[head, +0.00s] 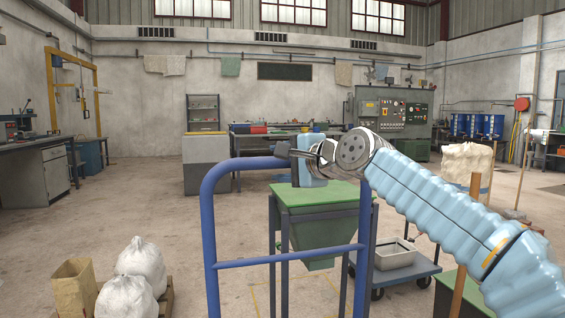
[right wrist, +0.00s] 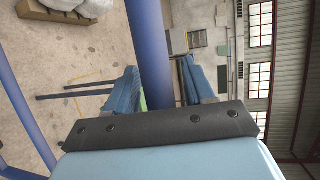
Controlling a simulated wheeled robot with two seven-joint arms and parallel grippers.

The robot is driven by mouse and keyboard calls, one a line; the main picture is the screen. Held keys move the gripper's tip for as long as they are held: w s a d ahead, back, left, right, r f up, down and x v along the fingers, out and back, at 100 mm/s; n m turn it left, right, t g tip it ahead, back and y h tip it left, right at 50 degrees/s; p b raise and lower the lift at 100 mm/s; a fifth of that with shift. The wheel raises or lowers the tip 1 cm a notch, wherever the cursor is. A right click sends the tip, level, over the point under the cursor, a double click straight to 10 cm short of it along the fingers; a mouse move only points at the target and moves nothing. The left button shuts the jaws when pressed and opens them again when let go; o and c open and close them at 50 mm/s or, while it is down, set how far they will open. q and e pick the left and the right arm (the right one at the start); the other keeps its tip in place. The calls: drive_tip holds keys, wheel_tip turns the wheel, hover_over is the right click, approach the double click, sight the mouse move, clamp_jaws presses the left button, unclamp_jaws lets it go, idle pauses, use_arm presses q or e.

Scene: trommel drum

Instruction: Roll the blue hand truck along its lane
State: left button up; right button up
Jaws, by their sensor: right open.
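The blue hand truck (head: 209,240) stands upright in front of me, its tube frame showing a curved top handle and a lower crossbar (head: 290,257). My right gripper (head: 287,152) is at the top bar of the handle, right of its left bend. In the right wrist view, the open fingers of my right gripper (right wrist: 160,82) lie on either side of a blue tube (right wrist: 150,50). Whether they touch it I cannot tell. Faint yellow floor lines (head: 258,296) show beneath the frame. The truck's wheels are out of view. My left gripper is not in view.
A green hopper (head: 318,193) on a stand is just behind the frame. A cart (head: 425,267) with a grey tray (head: 393,256) is right of it. White sacks (head: 141,262) and a paper bag (head: 73,284) sit at the lower left. Floor at the left middle is clear.

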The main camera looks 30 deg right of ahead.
clamp_jaws()
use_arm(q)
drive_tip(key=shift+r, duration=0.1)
use_arm(e)
drive_tip(key=shift+w, duration=0.1)
